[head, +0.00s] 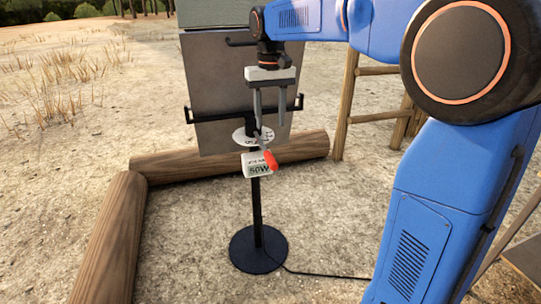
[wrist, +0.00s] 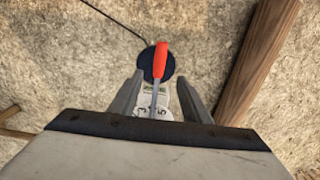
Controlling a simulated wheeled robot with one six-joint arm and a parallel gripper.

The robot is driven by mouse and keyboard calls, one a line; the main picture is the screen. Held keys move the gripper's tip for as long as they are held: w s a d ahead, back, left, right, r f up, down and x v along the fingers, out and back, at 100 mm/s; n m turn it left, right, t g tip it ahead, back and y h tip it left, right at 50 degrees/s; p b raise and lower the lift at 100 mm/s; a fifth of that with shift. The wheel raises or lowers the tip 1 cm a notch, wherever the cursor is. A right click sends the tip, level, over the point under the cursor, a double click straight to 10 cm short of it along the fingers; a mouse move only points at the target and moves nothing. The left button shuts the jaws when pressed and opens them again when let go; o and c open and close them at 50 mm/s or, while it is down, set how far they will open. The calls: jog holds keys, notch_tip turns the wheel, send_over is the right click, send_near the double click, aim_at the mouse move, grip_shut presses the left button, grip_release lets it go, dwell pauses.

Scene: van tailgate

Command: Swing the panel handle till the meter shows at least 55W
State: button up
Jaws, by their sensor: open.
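The red-tipped panel handle (head: 270,161) sticks out from a round white dial (head: 241,138) on a black post. Below it, a white meter (head: 252,171) appears to read 50W. The grey panel (head: 222,75) stands tilted behind, held in a black bracket. My gripper (head: 270,126) is open and points down in front of the panel, above the handle's red end. In the wrist view, my gripper (wrist: 161,82) has a finger on each side of the handle (wrist: 160,62), with gaps showing on both sides. The meter is partly hidden behind the handle there.
The post stands on a round dark base (head: 258,250), with a black cable running right along the ground. Logs (head: 112,240) lie to the left and behind the post. A wooden ladder-like frame (head: 346,105) stands at the right.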

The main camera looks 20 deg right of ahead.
aim_at(271, 156)
notch_tip(271, 156, down, 13)
dwell(0.5)
jog(key=shift+d, duration=0.1)
grip_shut()
